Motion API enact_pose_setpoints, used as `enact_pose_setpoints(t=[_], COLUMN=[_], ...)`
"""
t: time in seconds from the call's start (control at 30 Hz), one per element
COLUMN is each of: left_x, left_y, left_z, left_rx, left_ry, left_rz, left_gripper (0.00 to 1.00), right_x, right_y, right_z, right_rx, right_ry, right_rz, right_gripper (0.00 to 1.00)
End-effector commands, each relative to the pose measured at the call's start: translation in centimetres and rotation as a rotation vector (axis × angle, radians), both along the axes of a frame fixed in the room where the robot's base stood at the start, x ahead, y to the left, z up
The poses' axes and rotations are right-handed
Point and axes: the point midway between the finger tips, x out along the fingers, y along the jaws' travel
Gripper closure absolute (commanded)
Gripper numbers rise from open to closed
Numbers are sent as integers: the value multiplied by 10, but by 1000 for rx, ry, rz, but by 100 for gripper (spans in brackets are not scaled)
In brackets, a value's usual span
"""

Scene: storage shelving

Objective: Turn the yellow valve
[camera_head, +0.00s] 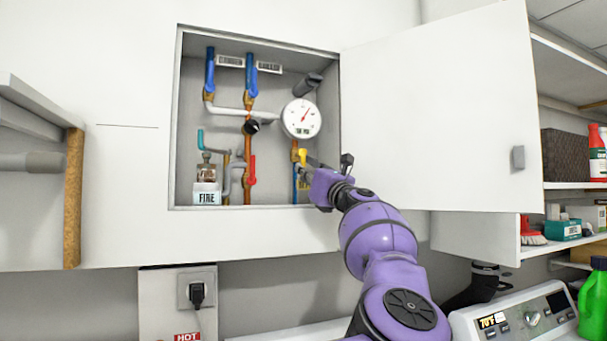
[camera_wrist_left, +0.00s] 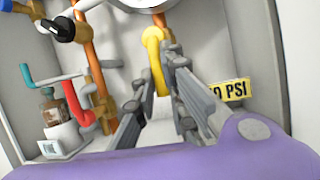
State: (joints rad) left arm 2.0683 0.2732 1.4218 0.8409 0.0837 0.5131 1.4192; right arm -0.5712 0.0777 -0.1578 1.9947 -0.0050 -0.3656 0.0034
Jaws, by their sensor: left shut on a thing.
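The yellow valve (camera_head: 301,156) is on a copper pipe in the lower right of an open wall cabinet (camera_head: 174,130). In the left wrist view its curved yellow handle (camera_wrist_left: 154,55) runs down between the grey fingers. My left gripper (camera_head: 310,170) reaches into the cabinet from the lower right and is shut on the yellow valve's handle. The gripper hides part of the valve in the head view. My right gripper is not in view.
A white pressure gauge (camera_head: 301,118) sits just above the valve. A red handle (camera_head: 252,170), a teal handle (camera_head: 201,138) and a black knob (camera_head: 251,127) are to its left. The open cabinet door (camera_head: 440,110) stands to the right.

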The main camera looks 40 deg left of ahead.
Motion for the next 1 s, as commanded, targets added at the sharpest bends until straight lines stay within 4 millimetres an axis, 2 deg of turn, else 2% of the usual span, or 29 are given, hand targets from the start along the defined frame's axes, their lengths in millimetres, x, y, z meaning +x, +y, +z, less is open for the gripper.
enact_pose_setpoints(t=[0.27,0.7,0.73,0.87,1.0], left_x=[4,3,3,3,3], left_y=[-2,-2,-2,-2,-2], left_z=[-1,2,2,2,1], left_rx=[-35,-40,-40,-40,-39], left_ry=[-61,-73,-73,-72,-70], left_rz=[0,-3,-3,-2,-1], left_gripper=[100,100,88,71,70], right_x=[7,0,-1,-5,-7], right_y=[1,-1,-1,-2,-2], right_z=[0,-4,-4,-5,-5], right_rx=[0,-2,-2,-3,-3], right_ry=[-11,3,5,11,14], right_rz=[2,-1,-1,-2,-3], right_gripper=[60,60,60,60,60])
